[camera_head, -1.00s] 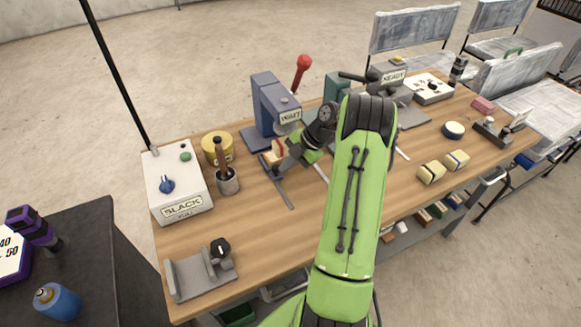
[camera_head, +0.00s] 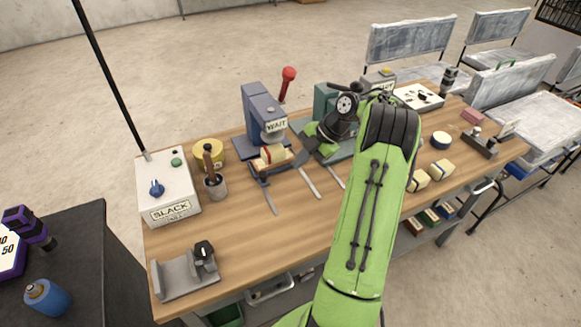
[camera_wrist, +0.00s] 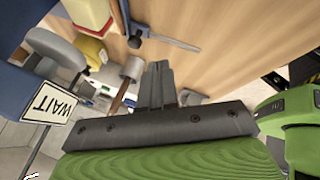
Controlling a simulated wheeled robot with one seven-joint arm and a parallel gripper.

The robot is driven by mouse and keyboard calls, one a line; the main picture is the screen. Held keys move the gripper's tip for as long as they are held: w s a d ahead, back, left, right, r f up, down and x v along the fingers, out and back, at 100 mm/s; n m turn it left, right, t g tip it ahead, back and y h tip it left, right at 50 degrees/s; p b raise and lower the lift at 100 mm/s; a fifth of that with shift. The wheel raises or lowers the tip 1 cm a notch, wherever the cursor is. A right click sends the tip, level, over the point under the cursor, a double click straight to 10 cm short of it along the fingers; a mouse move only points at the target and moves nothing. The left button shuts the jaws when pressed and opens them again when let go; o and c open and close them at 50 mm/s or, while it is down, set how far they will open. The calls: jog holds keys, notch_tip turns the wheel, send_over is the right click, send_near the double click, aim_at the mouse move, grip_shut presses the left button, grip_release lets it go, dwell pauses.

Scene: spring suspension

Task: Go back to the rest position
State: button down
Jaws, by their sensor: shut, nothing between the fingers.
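My gripper (camera_head: 303,166) is at the end of my green arm, above the wooden workbench (camera_head: 225,245), a little right of the blue press marked WAIT (camera_head: 258,115). In the wrist view its two dark fingers (camera_wrist: 158,85) lie together with nothing between them. A cream and red block (camera_head: 272,157) sits under the press head, left of my gripper and apart from it. The press's WAIT sign also shows in the wrist view (camera_wrist: 50,105).
A grey fixture (camera_head: 185,275) is at the front left. A teal press (camera_head: 325,103) stands behind my wrist.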

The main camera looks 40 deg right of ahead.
jog(key=shift+v, duration=1)
jog(key=s+a+r+m+h+p, duration=0.1)
jog(key=a+r+m+h, duration=0.1)
jog(key=a+r+m, duration=0.55)
jog(key=s+a+r+m+h+p, duration=0.2)
jog(key=a+r, duration=0.7)
jog(key=a, duration=0.6)
jog(key=s+a+m, duration=0.3)
jog(key=s+m, duration=0.1)
jog(key=s, duration=0.4)
jog(key=s+a+m+t+h+p, duration=0.1)
jog(key=s+a+m, duration=0.2)
jog(key=s, duration=0.6)
jog(key=shift+a+r+m, duration=0.2)
jog(key=shift+r+m, duration=0.05)
jog(key=shift+m, duration=1)
